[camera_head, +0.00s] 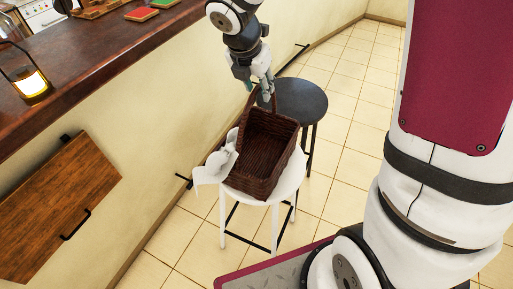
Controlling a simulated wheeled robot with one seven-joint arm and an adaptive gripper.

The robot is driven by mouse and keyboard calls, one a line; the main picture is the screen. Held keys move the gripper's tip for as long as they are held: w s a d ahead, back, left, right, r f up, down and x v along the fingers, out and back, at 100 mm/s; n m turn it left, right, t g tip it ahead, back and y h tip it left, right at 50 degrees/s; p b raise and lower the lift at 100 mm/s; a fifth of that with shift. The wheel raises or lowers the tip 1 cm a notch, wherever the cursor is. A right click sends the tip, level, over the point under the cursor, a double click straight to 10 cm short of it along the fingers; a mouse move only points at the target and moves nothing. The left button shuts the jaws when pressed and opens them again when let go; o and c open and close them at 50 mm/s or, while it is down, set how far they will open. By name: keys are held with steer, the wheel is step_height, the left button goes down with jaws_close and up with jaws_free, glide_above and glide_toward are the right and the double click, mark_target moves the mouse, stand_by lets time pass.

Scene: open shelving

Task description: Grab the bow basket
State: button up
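The bow basket (267,155) is dark brown wicker with a large white bow (215,168) on its left side. It is on the round white stool (290,182), and its open top shows an empty-looking inside. Its thin arched handle rises at the far end, toward my gripper. My gripper (265,92) points down from above at the top of this handle, with its fingers overlapping it in the picture. The fingers are small and dark here, so I cannot tell whether they are closed on the handle.
A dark round stool (299,99) stands just behind the white one. A wooden counter (85,55) with a lit lantern (29,84) runs along the left, above a cream wall with a wooden panel (62,205). Tiled floor (345,135) is clear to the right of the stools.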

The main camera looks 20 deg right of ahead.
steer(key=shift+w+d+f, duration=0.1)
steer(key=shift+f, duration=0.25)
steer(key=shift+c, duration=0.2)
jaws_close()
steer(key=shift+r, duration=0.1)
